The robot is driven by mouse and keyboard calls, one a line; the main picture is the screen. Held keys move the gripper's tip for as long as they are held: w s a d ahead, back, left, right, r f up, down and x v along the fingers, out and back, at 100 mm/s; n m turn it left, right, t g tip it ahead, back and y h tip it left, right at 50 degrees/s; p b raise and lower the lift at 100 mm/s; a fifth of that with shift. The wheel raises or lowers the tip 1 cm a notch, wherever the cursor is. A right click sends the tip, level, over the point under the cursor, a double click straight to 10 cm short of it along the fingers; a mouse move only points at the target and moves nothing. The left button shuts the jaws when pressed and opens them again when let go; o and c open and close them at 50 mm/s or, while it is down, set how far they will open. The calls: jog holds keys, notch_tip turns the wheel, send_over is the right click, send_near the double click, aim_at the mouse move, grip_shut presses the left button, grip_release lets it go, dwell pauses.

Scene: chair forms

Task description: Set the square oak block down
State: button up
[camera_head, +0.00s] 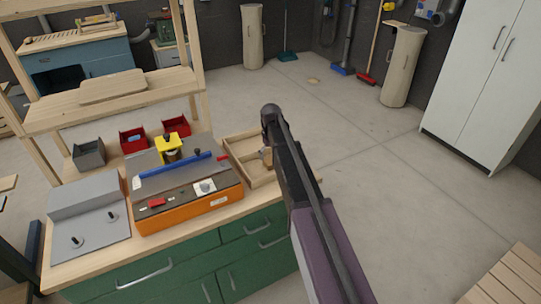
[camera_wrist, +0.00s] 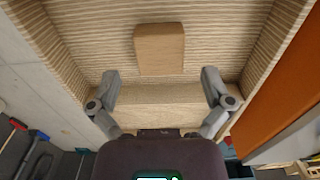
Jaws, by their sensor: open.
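The square oak block (camera_wrist: 159,48) is a plain brown block in the wrist view. It lies on the ribbed-grain floor of a wooden tray (camera_wrist: 190,92), near the top middle of the picture. My gripper (camera_wrist: 161,76) is open, with one finger on each side and a gap between them. The block is ahead of the fingertips and apart from both of them. In the camera_head view the wooden tray (camera_head: 238,148) sits at the right end of the bench. My arm hides part of the tray, and I cannot make out the block clearly there.
An orange machine (camera_head: 190,208) with a blue bar stands just left of the tray. A grey stand (camera_head: 90,235) with two pegs is at the bench's left. Red bins (camera_head: 133,140) and a shelf (camera_head: 110,102) are behind. Floor is open to the right.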

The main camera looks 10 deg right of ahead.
aim_at(271, 161)
notch_tip(271, 161, up, 8)
jog(key=p, duration=0.8)
jog(key=shift+r, duration=0.2)
jog(key=shift+s, duration=0.1)
dwell(0.4)
jog(key=s+m, duration=0.3)
jog(key=s, duration=2.5)
jog(key=shift+s+d+m, duration=0.3)
jog(key=shift+s+d, duration=0.05)
jog(key=shift+s, duration=0.05)
